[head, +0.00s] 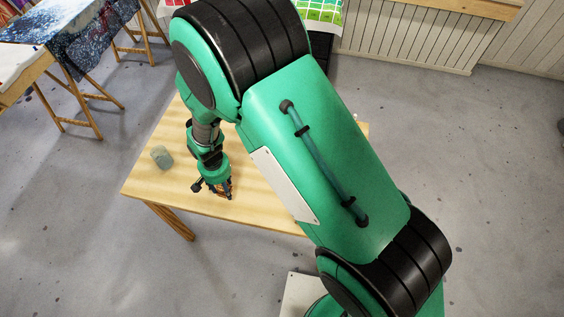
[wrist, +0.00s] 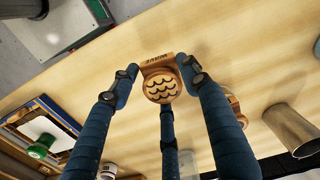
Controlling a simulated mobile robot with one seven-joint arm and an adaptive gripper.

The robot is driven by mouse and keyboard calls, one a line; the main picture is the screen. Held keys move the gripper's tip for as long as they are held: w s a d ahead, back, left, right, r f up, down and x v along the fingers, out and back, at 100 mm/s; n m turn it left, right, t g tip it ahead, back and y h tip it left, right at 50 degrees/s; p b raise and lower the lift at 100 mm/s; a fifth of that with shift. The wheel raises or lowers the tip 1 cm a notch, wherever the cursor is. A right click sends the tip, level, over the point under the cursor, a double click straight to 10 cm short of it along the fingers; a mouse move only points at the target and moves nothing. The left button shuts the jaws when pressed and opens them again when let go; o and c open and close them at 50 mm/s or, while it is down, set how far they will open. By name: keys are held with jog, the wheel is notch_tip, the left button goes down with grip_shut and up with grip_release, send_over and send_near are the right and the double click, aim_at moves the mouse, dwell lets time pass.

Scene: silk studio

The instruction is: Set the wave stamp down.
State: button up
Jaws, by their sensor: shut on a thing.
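The wave stamp (wrist: 160,84) shows in the wrist view as a round wooden face with dark wavy lines. A small wooden piece with dark lettering (wrist: 157,58) shows right beside it, towards the top. My gripper (wrist: 160,75) has blue fingers and is shut on the stamp, with fingers on either side and another below in the picture. In the head view my gripper (head: 226,190) is low over the front part of the wooden table (head: 140,182), and the stamp is mostly hidden there. I cannot tell whether the stamp touches the tabletop.
A greenish jar (head: 161,157) stands left of my gripper on the table. In the wrist view a metal cylinder (wrist: 291,130), a round wooden piece (wrist: 232,98) and a green-topped object (wrist: 40,146) lie around. Bare tabletop shows at the wrist view's upper right.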

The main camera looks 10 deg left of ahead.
jog(key=w+d, duration=0.2)
jog(key=d, duration=0.2)
jog(key=w+d+b, duration=0.1)
jog(key=w+d, duration=0.1)
jog(key=d, duration=0.3)
jog(key=w+d, duration=0.2)
jog(key=d, duration=0.2)
jog(key=shift+d+r, duration=0.1)
jog(key=shift+d, duration=0.05)
jog(key=shift+n, duration=0.5)
jog(key=d, duration=0.4)
jog(key=w+d+b, duration=0.1)
jog(key=d, duration=0.7)
jog(key=shift+w+d, duration=0.25)
jog(key=shift+w, duration=0.05)
jog(key=shift+w, duration=0.1)
jog(key=w+a, duration=0.2)
jog(key=w, duration=0.2)
jog(key=w+a+f, duration=0.1)
jog(key=w+a, duration=0.2)
jog(key=w, duration=0.2)
jog(key=w+a+b, duration=0.1)
jog(key=w+a, duration=0.1)
jog(key=w, duration=0.3)
jog(key=shift+a+f, duration=0.35)
jog(key=shift+a, duration=0.05)
jog(key=shift+s, duration=0.1)
jog(key=shift+f, duration=0.1)
jog(key=shift+f, duration=1.65)
jog(key=shift+f, duration=0.2)
